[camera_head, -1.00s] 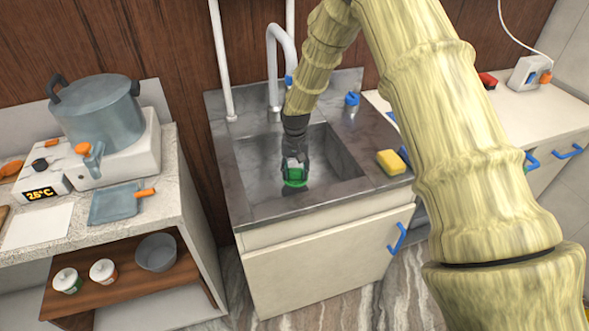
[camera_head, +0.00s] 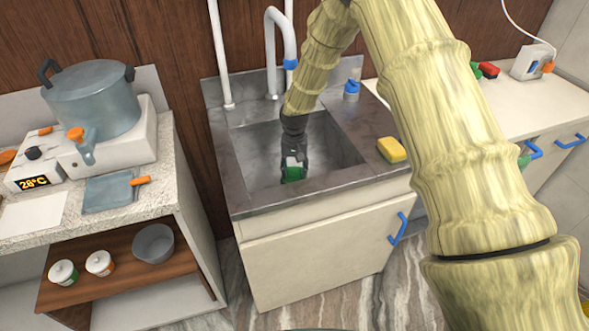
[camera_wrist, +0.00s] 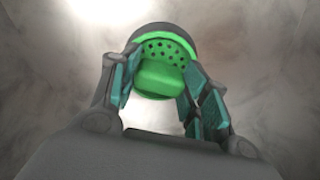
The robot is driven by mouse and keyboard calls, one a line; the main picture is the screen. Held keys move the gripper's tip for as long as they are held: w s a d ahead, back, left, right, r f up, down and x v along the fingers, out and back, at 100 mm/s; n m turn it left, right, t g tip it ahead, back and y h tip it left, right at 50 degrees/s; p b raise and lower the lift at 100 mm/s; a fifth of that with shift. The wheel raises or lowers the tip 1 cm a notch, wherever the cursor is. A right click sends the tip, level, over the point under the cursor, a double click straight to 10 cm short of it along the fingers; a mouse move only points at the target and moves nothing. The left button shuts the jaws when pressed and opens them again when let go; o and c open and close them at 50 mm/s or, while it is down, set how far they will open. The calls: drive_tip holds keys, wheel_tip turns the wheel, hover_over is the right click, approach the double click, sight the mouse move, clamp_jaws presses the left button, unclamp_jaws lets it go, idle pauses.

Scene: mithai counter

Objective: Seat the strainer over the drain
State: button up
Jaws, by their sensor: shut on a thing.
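The green strainer (camera_head: 292,175) is in the sink basin, low in its middle. My gripper (camera_head: 294,164) points down into the basin and is shut on the strainer. In the wrist view, the perforated green strainer (camera_wrist: 168,50) has a raised green grip (camera_wrist: 160,77) between my two fingers. A dark grey ring (camera_wrist: 165,29) shows just beyond the strainer's green rim, and seems to be the drain's edge. The strainer hides the rest of the drain. I cannot tell whether the strainer touches it.
The metal sink (camera_head: 350,155) has walls around my gripper. A white faucet (camera_head: 270,55) stands behind, with a blue-topped bottle (camera_head: 351,90) at the back right. A yellow sponge (camera_head: 391,150) lies on the right rim. A counter with a large pot (camera_head: 92,98) stands left.

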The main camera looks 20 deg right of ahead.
drive_tip(key=shift+f, duration=0.55)
drive_tip(key=o, duration=1.2)
